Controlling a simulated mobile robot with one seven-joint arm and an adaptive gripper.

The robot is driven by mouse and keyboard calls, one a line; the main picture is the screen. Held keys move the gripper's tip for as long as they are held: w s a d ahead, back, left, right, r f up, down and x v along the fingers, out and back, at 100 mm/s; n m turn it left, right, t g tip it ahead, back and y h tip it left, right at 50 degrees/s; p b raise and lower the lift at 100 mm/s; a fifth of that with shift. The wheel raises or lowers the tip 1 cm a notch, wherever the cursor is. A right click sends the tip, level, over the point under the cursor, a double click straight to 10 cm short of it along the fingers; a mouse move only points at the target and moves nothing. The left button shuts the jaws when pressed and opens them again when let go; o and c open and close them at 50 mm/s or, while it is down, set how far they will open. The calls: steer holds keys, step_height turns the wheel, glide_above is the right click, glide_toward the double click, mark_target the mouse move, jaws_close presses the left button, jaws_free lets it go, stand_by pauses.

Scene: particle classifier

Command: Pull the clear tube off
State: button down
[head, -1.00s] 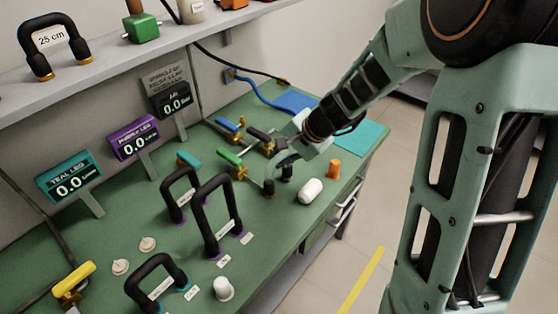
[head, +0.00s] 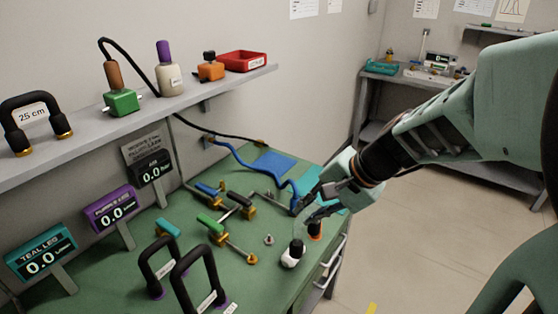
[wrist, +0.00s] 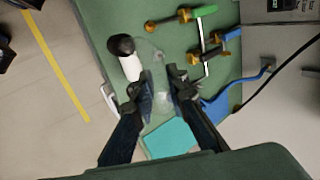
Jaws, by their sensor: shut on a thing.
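My gripper (head: 305,212) is over the right part of the green bench, and its fingers also show in the wrist view (wrist: 160,90). It is shut on the clear tube (wrist: 158,72), which is faint and mostly see-through between the fingers. A small bare metal fitting (head: 268,239) stands on the bench, apart from the black piece. The tube's other end is hard to make out.
A green-handled valve (head: 210,224), a black-handled valve (head: 238,199) and a blue-handled valve (head: 206,188) are left of my gripper. Tall black handles (head: 196,285) stand nearer. Open floor (head: 430,240) lies right of the bench.

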steer(key=shift+s+d+r, duration=0.1)
steer(key=shift+r, duration=0.1)
stand_by(0.3)
steer(key=shift+r+p, duration=1.75)
steer(key=shift+r, duration=0.45)
steer(key=shift+r+p, duration=1.1)
steer(key=shift+r, duration=0.5)
